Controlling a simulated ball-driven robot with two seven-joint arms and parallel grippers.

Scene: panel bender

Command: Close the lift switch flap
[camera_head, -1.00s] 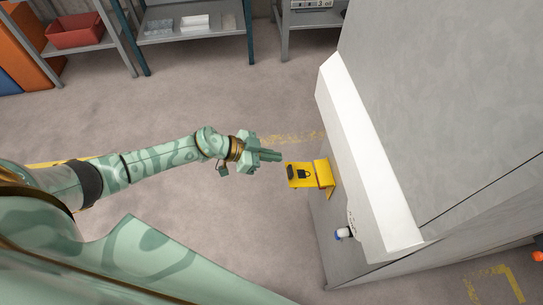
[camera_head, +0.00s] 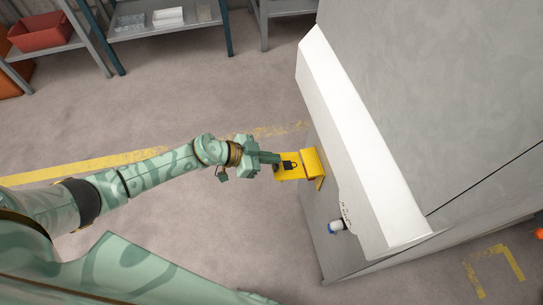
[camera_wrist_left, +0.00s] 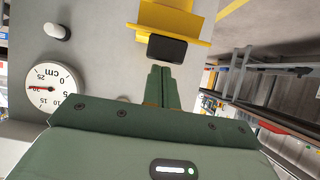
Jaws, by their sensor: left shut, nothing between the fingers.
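The yellow lift switch flap (camera_head: 291,166) sticks out from the side of the grey machine, with a black padlock mark and a dark patch on its face. It is joined to a yellow housing (camera_head: 313,160) on the machine wall. My left gripper (camera_head: 276,158) is shut and empty, its fingertips at the flap's outer end in the head view, partly covering it. In the left wrist view the shut fingers (camera_wrist_left: 161,75) point at the dark block (camera_wrist_left: 167,48) on the yellow flap (camera_wrist_left: 143,37). I cannot tell whether they touch. My right gripper is not in view.
A round dial gauge (camera_wrist_left: 52,90) shows in the left wrist view. Shelves with a red bin (camera_head: 40,31) stand at the back. The floor left of the machine is clear.

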